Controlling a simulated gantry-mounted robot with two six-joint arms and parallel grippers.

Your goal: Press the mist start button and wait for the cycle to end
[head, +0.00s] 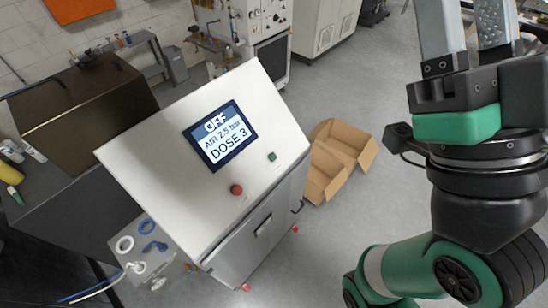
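The washer's console (170,140) is a pale metal cabinet with a sloped top face. Its display (220,136) reads "OFF", "AIR 2.5 bar", "DOSE 3". A small green button (272,156) sits right of and below the display, and a red button (236,189) sits further down and left. No label for mist start is readable. My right gripper (467,40) is at the upper right, well apart from the console, with its fingers pointing up. Its fingertips are cut off by the top edge, so its opening is unclear. My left gripper is not in view.
An open cardboard box (338,158) stands on the floor behind the console's right side. A dark cabinet (85,105) and a bench with bottles (12,152) are at the left. Rings and hoses (137,250) lie beside the console. The floor between console and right arm is clear.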

